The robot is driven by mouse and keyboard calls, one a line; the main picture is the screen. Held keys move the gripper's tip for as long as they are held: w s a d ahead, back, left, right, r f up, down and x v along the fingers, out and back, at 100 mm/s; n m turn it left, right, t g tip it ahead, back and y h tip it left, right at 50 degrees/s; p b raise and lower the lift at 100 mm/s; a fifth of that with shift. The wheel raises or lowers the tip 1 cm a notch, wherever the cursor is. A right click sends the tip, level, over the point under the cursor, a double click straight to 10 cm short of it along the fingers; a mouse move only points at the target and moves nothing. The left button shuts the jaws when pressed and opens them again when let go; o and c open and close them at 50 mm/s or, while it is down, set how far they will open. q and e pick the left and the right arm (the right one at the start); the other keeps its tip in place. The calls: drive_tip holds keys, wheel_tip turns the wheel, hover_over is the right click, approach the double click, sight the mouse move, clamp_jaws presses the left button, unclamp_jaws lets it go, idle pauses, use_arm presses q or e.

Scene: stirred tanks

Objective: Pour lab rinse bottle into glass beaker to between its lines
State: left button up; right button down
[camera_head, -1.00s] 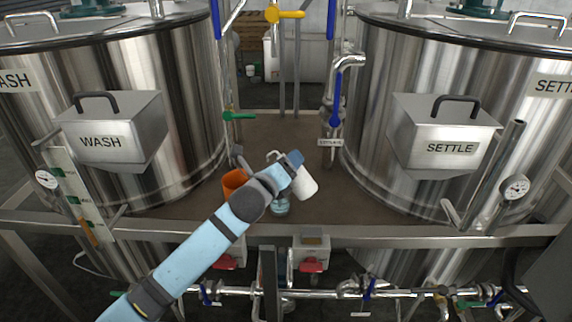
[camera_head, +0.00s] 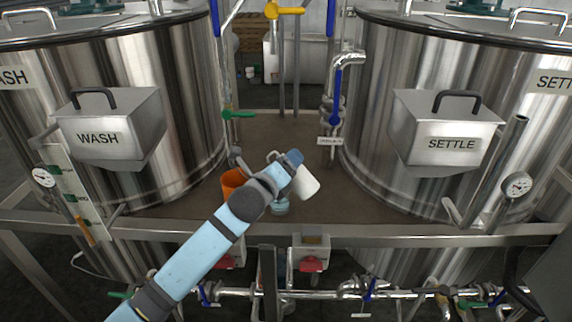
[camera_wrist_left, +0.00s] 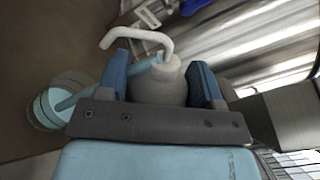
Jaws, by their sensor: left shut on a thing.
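A white rinse bottle (camera_head: 307,184) is tilted over in my left gripper (camera_head: 285,168), above the deck between the two tanks. In the left wrist view the bottle (camera_wrist_left: 160,85) sits between the blue fingers of the gripper (camera_wrist_left: 162,88), its white bent spout on the far side. The glass beaker (camera_head: 280,208) stands just below, partly hidden by the gripper. The beaker also shows in the left wrist view (camera_wrist_left: 42,112), with light blue in it. A light blue streak, apparently liquid, runs from near the bottle's neck to the beaker. The beaker's lines cannot be read. My right gripper is out of view.
An orange container (camera_head: 232,181) stands close left of the beaker, partly behind my arm. The wash tank (camera_head: 190,110) and settle tank (camera_head: 375,120) flank the brown deck (camera_head: 285,135). A blue-handled pipe (camera_head: 335,105) rises behind on the right. A metal rail (camera_head: 400,237) runs along the front.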

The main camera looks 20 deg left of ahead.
use_arm(q)
drive_tip(key=shift+f+n+b, duration=0.55)
drive_tip(key=shift+n+b, duration=0.25)
drive_tip(key=shift+b, duration=0.4)
idle(0.8)
drive_tip(key=shift+d+f+n, duration=0.1)
drive_tip(key=shift+f+n, duration=0.25)
drive_tip(key=shift+n, duration=0.25)
